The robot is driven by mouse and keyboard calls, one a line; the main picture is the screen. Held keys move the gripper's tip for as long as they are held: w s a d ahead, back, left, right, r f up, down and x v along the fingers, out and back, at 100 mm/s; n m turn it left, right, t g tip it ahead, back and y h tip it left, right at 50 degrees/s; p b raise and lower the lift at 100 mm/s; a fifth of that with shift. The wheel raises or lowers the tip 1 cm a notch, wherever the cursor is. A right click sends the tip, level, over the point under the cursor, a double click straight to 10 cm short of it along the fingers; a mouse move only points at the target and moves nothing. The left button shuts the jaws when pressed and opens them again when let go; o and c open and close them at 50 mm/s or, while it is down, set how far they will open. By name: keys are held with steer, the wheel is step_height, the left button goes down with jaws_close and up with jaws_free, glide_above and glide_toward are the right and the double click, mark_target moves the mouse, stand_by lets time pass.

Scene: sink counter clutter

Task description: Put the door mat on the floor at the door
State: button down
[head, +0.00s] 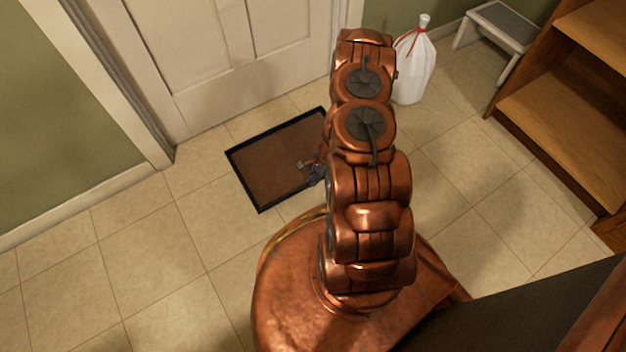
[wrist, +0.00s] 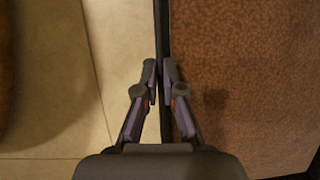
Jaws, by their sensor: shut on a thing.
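The door mat (head: 270,165) is brown with a black border. In the head view it lies flat, or nearly so, on the tiled floor in front of the white door (head: 215,50); I cannot tell whether it is slightly raised. My arm hides its right part. In the wrist view the mat (wrist: 245,70) fills the right side, with its black edge running between my fingers. My gripper (wrist: 159,75) is shut on that black edge. In the head view my gripper (head: 312,172) shows at the mat's right part, partly hidden by my arm.
A white bag with a red tie (head: 414,62) stands on the floor right of the door. A grey-topped step stool (head: 497,35) and a wooden shelf (head: 570,100) are at the right. Tiled floor (head: 130,250) is clear at the left.

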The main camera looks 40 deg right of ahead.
steer(key=shift+w+a+f, duration=0.15)
steer(key=shift+a+f, duration=0.2)
steer(key=shift+f, duration=0.25)
steer(key=c, duration=1.3)
jaws_free()
